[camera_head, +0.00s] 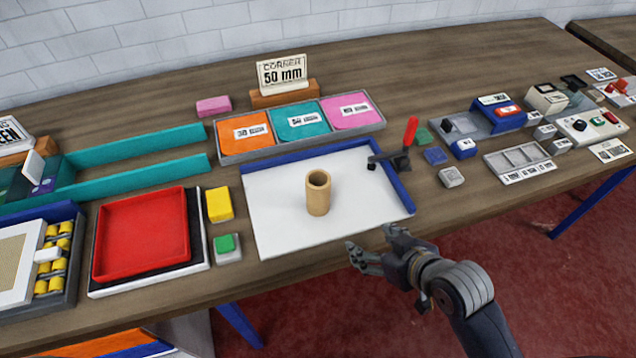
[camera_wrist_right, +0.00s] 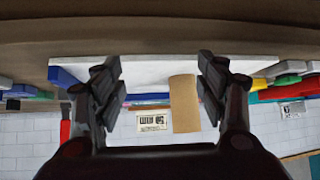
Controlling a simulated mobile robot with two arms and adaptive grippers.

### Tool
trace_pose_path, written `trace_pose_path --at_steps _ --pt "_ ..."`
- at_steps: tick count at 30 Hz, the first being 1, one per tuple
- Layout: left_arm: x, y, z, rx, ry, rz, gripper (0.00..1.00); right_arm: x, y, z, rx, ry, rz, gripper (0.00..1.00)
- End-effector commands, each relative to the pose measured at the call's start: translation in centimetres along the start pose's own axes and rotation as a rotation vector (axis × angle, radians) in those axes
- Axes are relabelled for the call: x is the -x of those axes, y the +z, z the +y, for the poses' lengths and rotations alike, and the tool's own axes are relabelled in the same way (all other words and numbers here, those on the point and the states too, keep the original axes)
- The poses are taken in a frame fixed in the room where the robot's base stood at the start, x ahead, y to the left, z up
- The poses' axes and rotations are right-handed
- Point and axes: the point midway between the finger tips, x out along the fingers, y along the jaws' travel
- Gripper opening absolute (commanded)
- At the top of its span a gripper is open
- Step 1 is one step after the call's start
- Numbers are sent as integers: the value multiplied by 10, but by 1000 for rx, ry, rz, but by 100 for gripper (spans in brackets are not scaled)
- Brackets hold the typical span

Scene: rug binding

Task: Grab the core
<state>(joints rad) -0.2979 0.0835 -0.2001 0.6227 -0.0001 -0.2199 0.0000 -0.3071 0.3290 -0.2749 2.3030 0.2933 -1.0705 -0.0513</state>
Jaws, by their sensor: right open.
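The core (camera_head: 318,194) is a tan hollow tube. It stands upright on the white board (camera_head: 275,225) with blue edging, near the middle of the head view. My right gripper (camera_head: 368,248) is open and empty at the front edge of the table, in front of and to the right of the core, apart from it. In the right wrist view the core (camera_wrist_right: 185,104) shows between the two open fingers (camera_wrist_right: 160,90), beyond them and nearer the right one; that picture looks upside down. My left gripper is in neither view.
A red-handled clamp (camera_head: 405,145) stands at the board's right corner. A red tray (camera_head: 143,235), a yellow block (camera_head: 220,204) and a green button (camera_head: 225,244) lie left of it. Bins with coloured cards (camera_head: 300,121) and a "50 mm" sign (camera_head: 282,72) stand behind.

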Motion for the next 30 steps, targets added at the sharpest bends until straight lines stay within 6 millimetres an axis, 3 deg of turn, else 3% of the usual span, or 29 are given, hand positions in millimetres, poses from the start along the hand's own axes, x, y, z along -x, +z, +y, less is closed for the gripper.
trace_pose_path --at_steps 1,3,9,21,30 --pt "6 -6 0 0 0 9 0 9 -39 -8 55 -42 94 66" --pt "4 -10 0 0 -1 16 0 7 -66 -15 91 -88 185 66" --pt "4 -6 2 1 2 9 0 9 -106 -23 128 -153 324 66" --pt "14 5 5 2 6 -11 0 -34 -128 -33 128 -161 344 66" --pt "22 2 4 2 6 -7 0 -51 -135 -36 128 -162 342 66"
